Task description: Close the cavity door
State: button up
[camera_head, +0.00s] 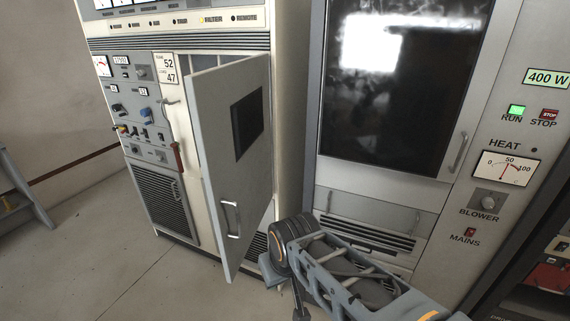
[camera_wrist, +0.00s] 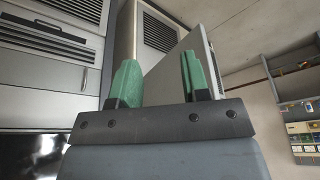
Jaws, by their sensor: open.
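The cavity door (camera_head: 228,165) is a tall light-grey panel with a dark window and a pale bar handle (camera_head: 230,219). It stands swung open from the cream cabinet (camera_head: 283,100), its free edge toward me, with part of the opening showing above it. In the wrist view my gripper (camera_wrist: 160,78) has two green fingers spread apart, with nothing held between them. A light-grey panel, which looks like the door (camera_wrist: 168,70), shows beyond and between the fingers. I cannot tell whether they touch it. In the head view my gripper's fingers are hidden by my arm.
A grey cabinet with a dark glass window (camera_head: 395,80) and a lower drawer front (camera_head: 370,215) stands right of the door. A control panel (camera_head: 140,110) with knobs is on the left. Blue-grey steps (camera_head: 22,195) stand at far left. The floor (camera_head: 120,270) before the door is clear.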

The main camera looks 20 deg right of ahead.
aim_at(229, 103)
jog(key=z, duration=0.15)
jog(key=i, duration=0.5)
jog(key=z, duration=2.05)
jog(key=k, duration=0.55)
jog(key=u, duration=2.15)
